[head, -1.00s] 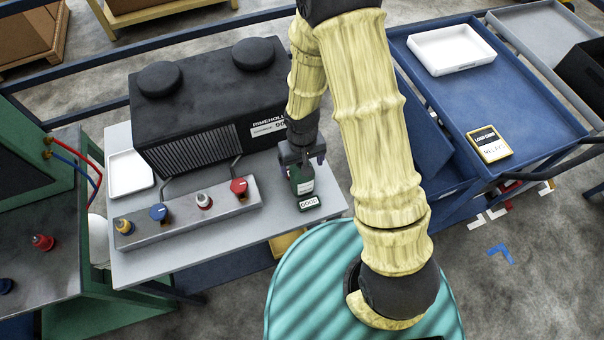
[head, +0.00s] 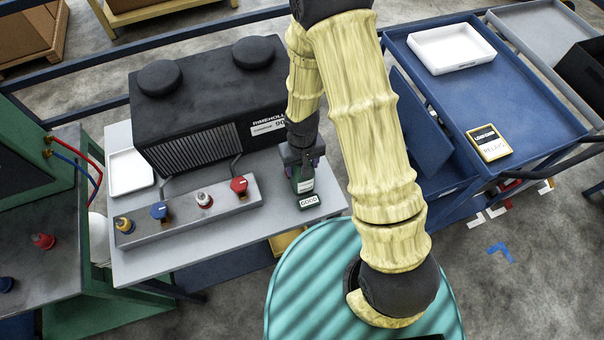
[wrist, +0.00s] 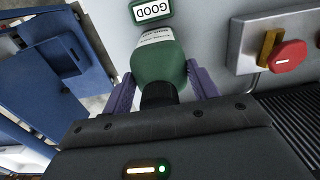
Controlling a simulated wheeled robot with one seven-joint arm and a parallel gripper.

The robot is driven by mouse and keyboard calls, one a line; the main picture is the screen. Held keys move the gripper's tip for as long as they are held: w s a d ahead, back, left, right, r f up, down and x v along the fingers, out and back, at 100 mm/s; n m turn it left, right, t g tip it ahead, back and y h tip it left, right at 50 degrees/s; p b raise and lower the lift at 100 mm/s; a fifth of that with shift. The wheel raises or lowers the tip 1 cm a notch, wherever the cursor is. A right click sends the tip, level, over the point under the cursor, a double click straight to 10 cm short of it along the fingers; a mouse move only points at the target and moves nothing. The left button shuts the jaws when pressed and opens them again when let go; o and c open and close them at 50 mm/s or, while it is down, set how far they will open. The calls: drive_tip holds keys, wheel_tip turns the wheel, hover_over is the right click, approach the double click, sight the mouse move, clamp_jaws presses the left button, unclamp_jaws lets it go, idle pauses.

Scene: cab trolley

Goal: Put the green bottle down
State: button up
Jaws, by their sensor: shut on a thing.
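The green bottle (head: 304,182) is upright at the right end of the grey table, just behind a small card reading GOOD (head: 309,201). My gripper (head: 303,165) is shut on the bottle from above. In the wrist view the bottle (wrist: 160,65) shows its green shoulder, dark neck and white label between my purple fingers (wrist: 160,90). The GOOD card (wrist: 151,11) lies beyond it. I cannot tell whether the bottle's base touches the table.
A grey manifold (head: 190,212) with coloured valves lies left of the bottle. A black machine (head: 205,105) stands behind. A blue trolley (head: 425,75) on the right carries a white tray (head: 450,50) and a yellow-edged card (head: 488,143). The table (head: 270,228) is bare along its front right.

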clamp_jaws()
drive_tip(key=shift+r+b, duration=0.5)
drive_tip(key=shift+r, duration=4.55)
drive_tip(key=shift+w, duration=0.1)
